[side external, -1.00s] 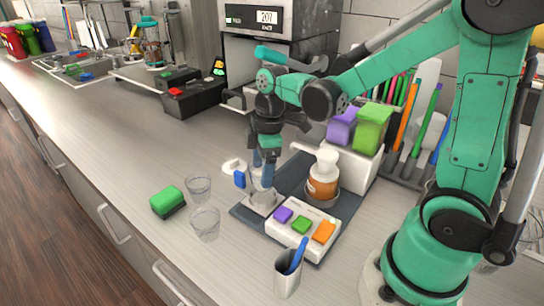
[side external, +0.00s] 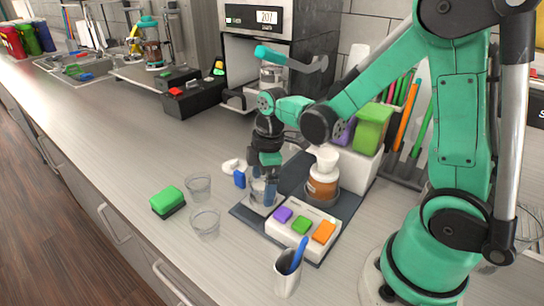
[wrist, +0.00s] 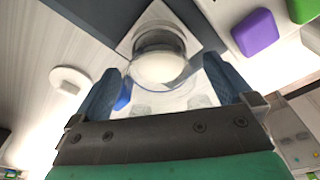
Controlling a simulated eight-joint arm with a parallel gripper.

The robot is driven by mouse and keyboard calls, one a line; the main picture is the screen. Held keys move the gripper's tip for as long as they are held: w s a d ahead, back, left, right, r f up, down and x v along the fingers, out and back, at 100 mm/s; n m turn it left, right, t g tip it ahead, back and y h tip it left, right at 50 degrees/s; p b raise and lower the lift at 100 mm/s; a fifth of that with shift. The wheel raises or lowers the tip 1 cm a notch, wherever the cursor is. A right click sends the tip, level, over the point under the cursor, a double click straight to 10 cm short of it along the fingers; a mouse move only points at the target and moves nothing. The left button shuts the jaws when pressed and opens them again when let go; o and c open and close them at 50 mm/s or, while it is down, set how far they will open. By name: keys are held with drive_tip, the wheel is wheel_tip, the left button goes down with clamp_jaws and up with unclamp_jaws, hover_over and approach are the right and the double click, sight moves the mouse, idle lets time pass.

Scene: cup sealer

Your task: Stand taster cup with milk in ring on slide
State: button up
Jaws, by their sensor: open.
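The taster cup with milk (wrist: 160,64) is clear with a white surface inside. It appears upright at the ring on the light slide plate (wrist: 187,22); whether its base is fully seated cannot be told. In the side external view the cup (side external: 258,190) is low over the dark base, partly hidden by my fingers. My gripper (wrist: 163,84) is open, with one blue finger on each side of the cup and visible gaps in the wrist view. My gripper (side external: 265,180) points down in the side external view.
A button panel (side external: 286,236) and a brown bottle (side external: 323,184) stand close on the right. Two empty clear cups (side external: 198,188) (side external: 205,222) and a green sponge (side external: 167,199) are to the left. A small tumbler (side external: 288,276) stands in front.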

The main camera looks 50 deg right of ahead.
drive_tip(key=shift+r, duration=0.1)
wheel_tip(320, 180, up, 12)
drive_tip(key=d, duration=0.1)
drive_tip(key=s+a+f+m+t, duration=0.1)
drive_tip(key=s+m+t, duration=0.1)
drive_tip(key=m, duration=0.3)
drive_tip(key=s+a+f+m+t+h, duration=0.1)
drive_tip(key=s+a+m+t, duration=0.1)
drive_tip(key=m+t, duration=0.2)
drive_tip(key=shift+s+a+f+m, duration=0.15)
drive_tip(key=shift+a+f+m, duration=0.1)
drive_tip(key=shift+m, duration=0.65)
